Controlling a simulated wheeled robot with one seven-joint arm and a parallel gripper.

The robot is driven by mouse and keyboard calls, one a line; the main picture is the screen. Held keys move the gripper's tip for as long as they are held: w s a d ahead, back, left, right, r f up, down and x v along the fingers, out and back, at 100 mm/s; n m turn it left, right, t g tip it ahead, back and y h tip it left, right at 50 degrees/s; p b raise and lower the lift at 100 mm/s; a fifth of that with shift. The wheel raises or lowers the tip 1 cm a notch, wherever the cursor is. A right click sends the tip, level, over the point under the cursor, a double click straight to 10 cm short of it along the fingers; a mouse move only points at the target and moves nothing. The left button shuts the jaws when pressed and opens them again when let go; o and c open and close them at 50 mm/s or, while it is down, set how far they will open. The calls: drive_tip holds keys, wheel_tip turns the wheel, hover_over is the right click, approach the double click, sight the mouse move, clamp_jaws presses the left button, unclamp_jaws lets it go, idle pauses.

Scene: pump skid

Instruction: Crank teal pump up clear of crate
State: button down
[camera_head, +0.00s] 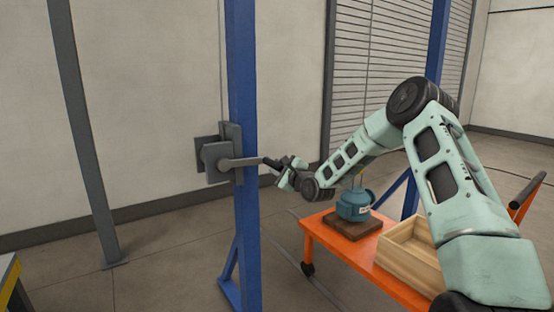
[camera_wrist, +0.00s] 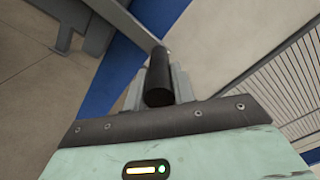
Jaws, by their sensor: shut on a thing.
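A grey winch (camera_head: 217,155) is mounted on the blue post (camera_head: 243,90). Its crank arm (camera_head: 240,162) points to the right and ends in a black handle. My gripper (camera_head: 277,166) is shut on this crank handle; in the wrist view the black handle (camera_wrist: 158,80) stands between the grey fingers. The teal pump (camera_head: 354,204) is upright on a brown block (camera_head: 352,225) on the orange cart (camera_head: 318,232), beside the wooden crate (camera_head: 398,262). Thin lines rise from the pump's top. My arm hides part of the space above the pump and crate.
The cart has an orange push handle (camera_head: 526,196) at the right. A grey slanted post (camera_head: 82,130) stands at the left. A yellow-edged object (camera_head: 10,280) shows at the lower left.

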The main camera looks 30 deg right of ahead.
drive_tip(key=a+f+m+b, duration=0.7)
drive_tip(key=f+m, duration=0.3)
drive_tip(key=f, duration=0.3)
drive_tip(key=a+f+m+b, duration=0.2)
drive_tip(key=a+m+b, duration=0.5)
drive_tip(key=a, duration=0.5)
drive_tip(key=a+r+m+p, duration=0.1)
drive_tip(key=a+r+m, duration=0.3)
drive_tip(key=a+m, duration=0.35)
drive_tip(key=a+r+m+p, duration=0.1)
drive_tip(key=a+r+p, duration=0.1)
drive_tip(key=r, duration=0.5)
drive_tip(key=a+r+m+p, duration=0.1)
drive_tip(key=a+r+p, duration=0.1)
drive_tip(key=r, duration=0.6)
drive_tip(key=shift+a+r+m+p, duration=0.15)
drive_tip(key=shift+a+m+p, duration=0.2)
drive_tip(key=shift+a, duration=0.25)
